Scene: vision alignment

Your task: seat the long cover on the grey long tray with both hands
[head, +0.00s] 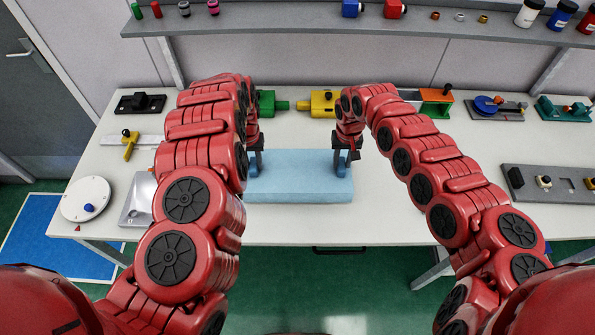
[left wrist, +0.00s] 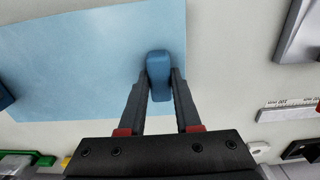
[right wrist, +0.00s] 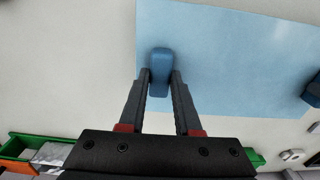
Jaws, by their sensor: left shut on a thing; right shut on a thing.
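The long cover (head: 298,178) is a light blue slab with a small blue upright handle near each end; it lies level over the middle of the white table. My left gripper (head: 256,164) is shut on the left handle (left wrist: 158,72). My right gripper (head: 343,163) is shut on the right handle (right wrist: 160,68). The cover's surface also shows in the left wrist view (left wrist: 85,60) and the right wrist view (right wrist: 240,55). I cannot make out the grey long tray under the cover, and I cannot tell whether the cover touches it.
A grey board with small parts (head: 530,197) lies at the right. Green (head: 270,103) and yellow (head: 323,103) blocks stand behind the cover. A shelf (head: 285,24) runs along the wall.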

